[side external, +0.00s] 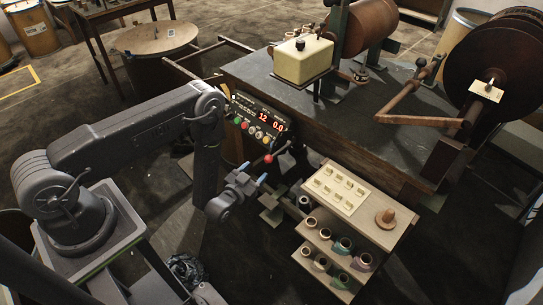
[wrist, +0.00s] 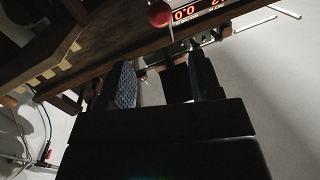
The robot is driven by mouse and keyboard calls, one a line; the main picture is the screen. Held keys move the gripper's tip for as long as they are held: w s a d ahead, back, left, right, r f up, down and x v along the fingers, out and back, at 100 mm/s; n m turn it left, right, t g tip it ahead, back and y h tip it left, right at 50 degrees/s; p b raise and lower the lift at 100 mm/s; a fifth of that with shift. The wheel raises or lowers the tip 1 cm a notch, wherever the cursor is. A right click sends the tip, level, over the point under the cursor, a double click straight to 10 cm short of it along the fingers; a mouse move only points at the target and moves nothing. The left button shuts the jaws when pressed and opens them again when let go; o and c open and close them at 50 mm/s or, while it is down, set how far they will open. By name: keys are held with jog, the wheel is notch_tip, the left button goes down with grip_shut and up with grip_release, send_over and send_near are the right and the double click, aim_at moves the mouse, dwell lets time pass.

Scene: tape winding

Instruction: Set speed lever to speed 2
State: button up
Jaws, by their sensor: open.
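The speed lever shows a round red knob (side external: 268,158) on a thin rod, below the right part of the control panel (side external: 257,123) at the bench front. In the wrist view the red knob (wrist: 160,14) is at the top edge, ahead of my fingers. My gripper (side external: 252,176) is open, with blue-tipped fingers just below and left of the knob. In the wrist view my gripper (wrist: 165,82) has a clear gap between its dark fingers. Knob and fingers look apart. The lever's speed marks are too small to read.
The wooden workbench (side external: 345,130) carries a cream box (side external: 303,60) and winding drums. A small shelf unit (side external: 385,235) with tape rolls stands to the right of my gripper. A lit red display (wrist: 195,12) is beside the knob. Floor below my gripper is mostly clear.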

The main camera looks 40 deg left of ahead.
aim_at(272, 155)
jog(key=shift+t, duration=0.3)
jog(key=w+a, duration=0.1)
jog(key=w, duration=0.2)
jog(key=w+a+f, duration=0.1)
jog(key=w, duration=0.3)
jog(key=w+f, duration=0.1)
jog(key=w, duration=0.2)
jog(key=shift+w+a, duration=0.35)
jog(key=shift+a, duration=0.05)
jog(key=shift+c, duration=0.4)
grip_shut()
